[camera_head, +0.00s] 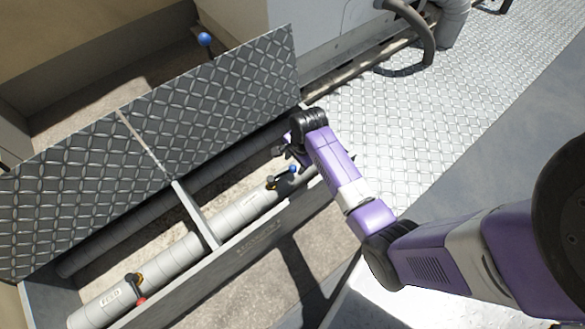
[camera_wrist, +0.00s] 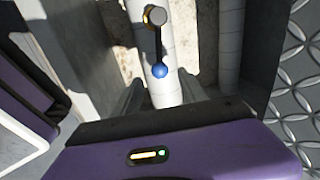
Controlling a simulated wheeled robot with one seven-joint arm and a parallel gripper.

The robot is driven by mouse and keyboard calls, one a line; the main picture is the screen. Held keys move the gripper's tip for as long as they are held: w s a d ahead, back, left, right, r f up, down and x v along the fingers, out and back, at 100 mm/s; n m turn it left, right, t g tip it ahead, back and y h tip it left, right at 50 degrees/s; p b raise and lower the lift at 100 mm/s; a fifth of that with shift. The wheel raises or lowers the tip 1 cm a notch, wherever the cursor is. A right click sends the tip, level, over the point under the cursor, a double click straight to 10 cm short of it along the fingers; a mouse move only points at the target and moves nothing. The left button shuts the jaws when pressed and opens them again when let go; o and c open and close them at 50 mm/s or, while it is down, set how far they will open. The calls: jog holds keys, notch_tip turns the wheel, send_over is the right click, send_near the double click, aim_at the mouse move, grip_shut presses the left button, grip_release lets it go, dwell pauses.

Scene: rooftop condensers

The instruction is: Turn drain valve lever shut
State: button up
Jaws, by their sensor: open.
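The drain valve lever (camera_wrist: 158,45) is a thin dark bar with a blue ball on its end, running from a yellow-and-grey hub (camera_wrist: 155,16). It lies roughly along the pale lagged pipe (camera_wrist: 140,18). In the head view its blue ball (camera_head: 293,169) is at the right end of the trench. My gripper (camera_wrist: 160,88) is open and empty. Its two fingers point down into the trench, with the blue ball in line with the gap between them. I cannot tell whether they touch it. In the head view my gripper (camera_head: 284,150) is partly hidden by my wrist.
A raised tread-plate lid (camera_head: 215,100) leans behind the trench. The trench's front wall (camera_head: 262,240) and a cross divider (camera_head: 196,212) are close by. A red-handled valve (camera_head: 140,300) sits on the pipe at lower left. Another blue ball (camera_head: 205,39) shows behind the lid.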

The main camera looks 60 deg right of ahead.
aim_at(294, 167)
jog(key=shift+w+d+f+b, duration=0.15)
jog(key=shift+f+b, duration=0.35)
jog(key=shift+f, duration=0.65)
jog(key=shift+w+f+b, duration=0.25)
jog(key=shift+f+b, duration=0.25)
jog(key=shift+f, duration=0.6)
grip_shut()
